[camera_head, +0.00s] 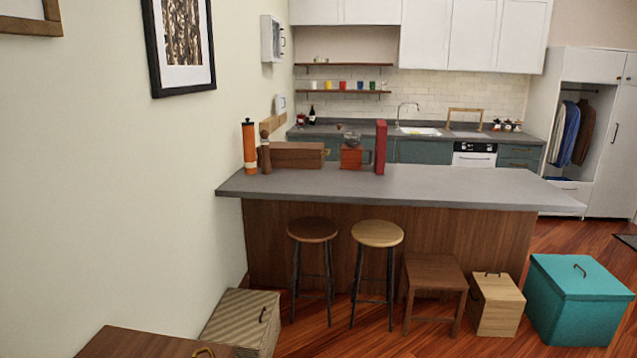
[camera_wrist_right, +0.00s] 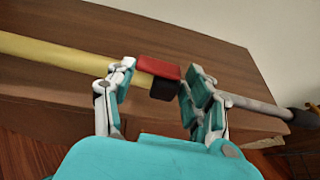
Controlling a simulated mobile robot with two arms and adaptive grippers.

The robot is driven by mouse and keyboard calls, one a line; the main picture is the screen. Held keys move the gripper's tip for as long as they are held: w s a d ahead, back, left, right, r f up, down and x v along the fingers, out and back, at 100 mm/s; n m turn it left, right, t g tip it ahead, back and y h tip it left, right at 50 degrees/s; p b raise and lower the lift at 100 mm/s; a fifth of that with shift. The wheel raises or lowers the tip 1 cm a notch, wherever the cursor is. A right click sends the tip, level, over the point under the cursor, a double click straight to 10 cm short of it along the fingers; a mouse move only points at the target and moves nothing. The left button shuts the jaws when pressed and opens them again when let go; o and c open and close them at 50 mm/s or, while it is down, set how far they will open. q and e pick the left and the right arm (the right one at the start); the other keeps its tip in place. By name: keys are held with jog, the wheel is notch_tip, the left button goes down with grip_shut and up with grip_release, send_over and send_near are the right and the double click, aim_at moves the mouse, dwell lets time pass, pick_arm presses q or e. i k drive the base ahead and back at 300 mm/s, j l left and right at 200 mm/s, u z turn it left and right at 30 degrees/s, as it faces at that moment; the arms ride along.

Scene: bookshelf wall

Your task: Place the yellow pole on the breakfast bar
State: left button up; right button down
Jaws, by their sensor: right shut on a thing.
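The yellow pole (camera_wrist_right: 62,52) shows in the right wrist view, running from the left edge down to the right between the fingers of my right gripper (camera_wrist_right: 155,88). Its right part (camera_wrist_right: 255,105) looks grey. My right gripper is shut on the pole. A red and black piece (camera_wrist_right: 158,70) sits at the grip; I cannot tell whether it is part of the pole. The breakfast bar (camera_head: 430,190) has a grey top and a brown wooden front, in the middle of the head view. Neither gripper nor the pole shows in the head view.
On the bar's left half stand an orange cylinder (camera_head: 249,148), a wooden box (camera_head: 297,155) and a red upright block (camera_head: 381,148). The bar's right half is clear. Two stools (camera_head: 377,234), a low table (camera_head: 433,272) and a teal box (camera_head: 580,300) stand before it.

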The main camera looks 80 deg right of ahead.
aim_at(292, 178)
jog(key=l+z, duration=0.3)
jog(key=i+l+z, duration=0.15)
jog(key=l+z, duration=0.15)
jog(key=i+l+z, duration=0.1)
jog(key=l+z, duration=0.2)
